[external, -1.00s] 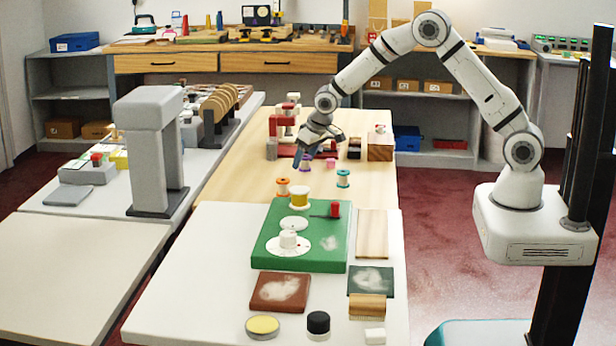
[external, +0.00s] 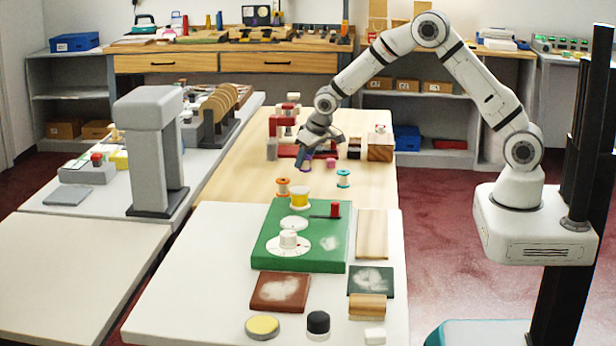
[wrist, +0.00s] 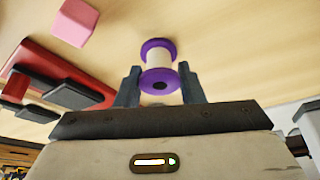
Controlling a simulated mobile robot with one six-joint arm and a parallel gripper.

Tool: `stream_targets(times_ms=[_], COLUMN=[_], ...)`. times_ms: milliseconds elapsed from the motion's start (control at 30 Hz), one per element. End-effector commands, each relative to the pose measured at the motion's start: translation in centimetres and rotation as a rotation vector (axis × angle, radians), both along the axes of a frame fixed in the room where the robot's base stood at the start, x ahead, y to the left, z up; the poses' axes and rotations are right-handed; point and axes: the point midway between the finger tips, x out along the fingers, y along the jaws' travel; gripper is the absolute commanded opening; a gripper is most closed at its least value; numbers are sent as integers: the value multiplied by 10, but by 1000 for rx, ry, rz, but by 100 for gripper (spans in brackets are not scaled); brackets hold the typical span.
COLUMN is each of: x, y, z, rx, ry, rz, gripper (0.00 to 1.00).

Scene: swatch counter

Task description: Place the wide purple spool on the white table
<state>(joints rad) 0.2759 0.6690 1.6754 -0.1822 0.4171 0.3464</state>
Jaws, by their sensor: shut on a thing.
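A purple spool with a pale middle (wrist: 159,58) sits between the two fingers of my gripper (wrist: 159,88) in the wrist view. My gripper is shut on it. In the external view my gripper (external: 305,160) is low over the wooden table (external: 240,165), and its fingers mostly hide the spool. I cannot tell whether the spool still touches the wood. The white table (external: 190,290) is in front of the wooden one, nearer the camera.
An orange spool (external: 283,187), a yellow spool (external: 300,197) and a teal spool (external: 343,178) stand nearby. A pink block (wrist: 74,22) and a red stand (wrist: 60,75) are close. A green board (external: 265,252) covers the white table's middle; its left side is bare.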

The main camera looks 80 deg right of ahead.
Motion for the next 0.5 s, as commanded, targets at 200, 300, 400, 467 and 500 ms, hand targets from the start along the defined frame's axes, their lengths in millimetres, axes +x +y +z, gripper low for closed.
stream_targets(times_ms=[200,300,400,467,500], x=[1,1,1,1,1], y=[0,0,0,0,0], z=[10,28,49,61,69], rx=[-1,-1,-1,-2,-1], ry=[-3,-5,-5,-6,-5], rz=[0,-1,-1,-1,-1], gripper=[10,10,10,10,10])
